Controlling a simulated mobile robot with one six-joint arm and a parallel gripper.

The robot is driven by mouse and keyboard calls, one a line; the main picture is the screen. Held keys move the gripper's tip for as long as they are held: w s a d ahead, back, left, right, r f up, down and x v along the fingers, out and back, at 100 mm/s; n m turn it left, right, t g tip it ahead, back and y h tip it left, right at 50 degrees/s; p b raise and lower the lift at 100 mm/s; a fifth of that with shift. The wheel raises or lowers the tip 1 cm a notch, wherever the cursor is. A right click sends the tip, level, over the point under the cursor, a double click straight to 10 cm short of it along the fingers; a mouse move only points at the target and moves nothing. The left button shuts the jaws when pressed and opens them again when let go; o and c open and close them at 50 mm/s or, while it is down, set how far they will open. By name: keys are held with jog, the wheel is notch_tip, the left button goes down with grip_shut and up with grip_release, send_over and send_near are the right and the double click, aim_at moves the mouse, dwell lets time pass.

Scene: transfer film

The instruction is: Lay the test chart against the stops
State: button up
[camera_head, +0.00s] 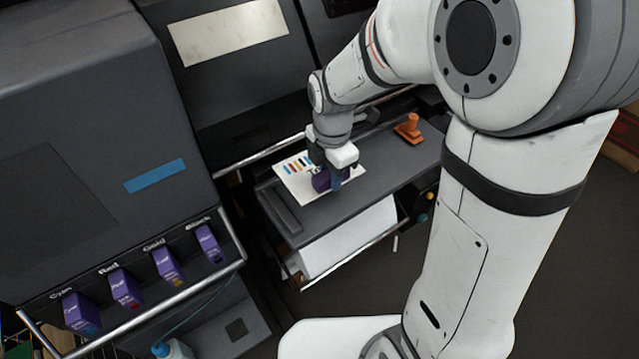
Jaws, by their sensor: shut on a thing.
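The test chart (289,184) is a white sheet with a row of coloured bars, above the left part of a dark worktop (381,154). My gripper (328,181) points down at the chart's right part and hides some of it. It is shut on the chart, though the fingertips are hard to make out. A dark purple part shows at the jaws; I cannot tell what it is. A grey raised bar (280,213) runs along the worktop's left end, apart from the chart. I cannot tell whether the chart touches the worktop.
An orange handled object (409,128) stands on the worktop at the right. A white sheet (345,238) hangs below the front edge, near a metal rail. A large dark printer (90,130) with purple cartridges (125,287) fills the left. The worktop's middle is clear.

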aim_at(327, 206)
jog(key=f, duration=0.7)
jog(key=shift+a+f, duration=0.2)
jog(key=shift+f, duration=0.1)
jog(key=shift+s, duration=0.1)
jog(key=shift+f, duration=0.2)
jog(key=o, duration=1)
notch_tip(327, 206, up, 13)
jog(key=shift+f, duration=0.2)
jog(key=shift+s+d+r+m+t, duration=0.8)
jog(key=shift+s+d+m, duration=1.3)
jog(key=shift+m, duration=2.05)
jog(key=shift+s+d+r+m+t, duration=0.25)
jog(key=shift+s+d+r+m, duration=1.45)
jog(key=shift+m, duration=2.4)
jog(key=shift+s+d+r+m+t, duration=0.55)
jog(key=shift+s+d+m, duration=1.95)
jog(key=shift+m, duration=1.65)
